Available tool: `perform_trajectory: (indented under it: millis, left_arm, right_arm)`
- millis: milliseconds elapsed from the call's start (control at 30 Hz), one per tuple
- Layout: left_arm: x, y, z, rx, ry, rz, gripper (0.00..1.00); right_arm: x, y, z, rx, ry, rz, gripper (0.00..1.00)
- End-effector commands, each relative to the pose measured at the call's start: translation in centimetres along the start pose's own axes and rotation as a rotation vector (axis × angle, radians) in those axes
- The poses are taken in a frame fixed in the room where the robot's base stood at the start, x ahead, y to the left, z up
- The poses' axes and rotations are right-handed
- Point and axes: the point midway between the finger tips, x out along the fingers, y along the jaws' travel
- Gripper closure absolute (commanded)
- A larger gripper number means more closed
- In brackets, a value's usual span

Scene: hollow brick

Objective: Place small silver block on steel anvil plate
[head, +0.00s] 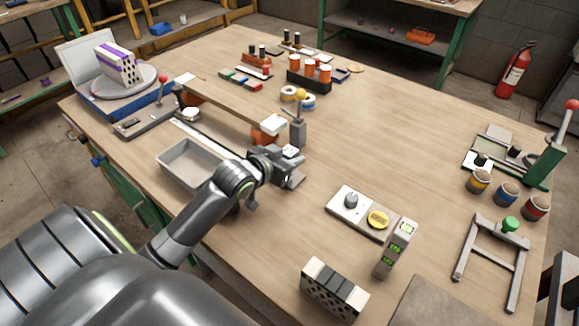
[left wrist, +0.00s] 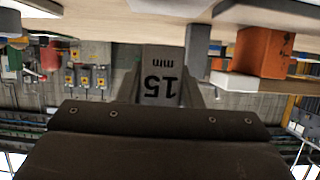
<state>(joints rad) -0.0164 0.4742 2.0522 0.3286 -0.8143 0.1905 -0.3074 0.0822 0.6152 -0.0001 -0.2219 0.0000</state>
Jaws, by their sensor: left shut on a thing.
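My left gripper (head: 291,168) is shut on a small silver block, held near the middle of the table. In the left wrist view the block (left wrist: 160,88) is grey and marked "15 mm", with the marking upside down in the picture. In the head view the gripper mostly hides the block. A grey upright post (head: 298,133) with a yellow knob stands just behind the gripper; it also shows in the left wrist view (left wrist: 197,48). I cannot clearly make out the steel anvil plate, nor whether the block touches anything below. My right gripper is out of view.
A grey tray (head: 188,163) lies left of the gripper. An orange block with a white top (head: 270,128) is close behind. The table centre-right is clear.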

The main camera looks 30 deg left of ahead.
Motion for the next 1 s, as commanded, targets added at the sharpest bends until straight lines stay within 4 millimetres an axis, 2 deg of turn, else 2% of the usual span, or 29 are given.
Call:
perform_trajectory:
  millis: [200,567,600,700,767,1000]
  left_arm:
    - [1.1,0.0,2.8,-0.003,0.000,0.000,0.99]
    - [1.3,0.0,3.1,0.000,0.001,0.000,0.99]
    - [1.3,0.0,3.2,0.000,-0.001,0.000,0.64]
    - [1.3,0.0,3.2,0.000,-0.001,0.000,0.50]
    - [1.3,0.0,3.2,0.000,-0.001,0.000,0.46]
    - [1.2,0.0,3.1,0.000,-0.001,0.000,0.46]
  right_arm:
    - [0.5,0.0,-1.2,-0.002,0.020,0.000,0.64]
    - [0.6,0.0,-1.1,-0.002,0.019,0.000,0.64]
    - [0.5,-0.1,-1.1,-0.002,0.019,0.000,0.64]
    - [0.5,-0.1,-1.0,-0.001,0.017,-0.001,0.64]
    - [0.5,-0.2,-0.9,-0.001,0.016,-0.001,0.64]
    - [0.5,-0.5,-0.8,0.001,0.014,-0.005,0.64]
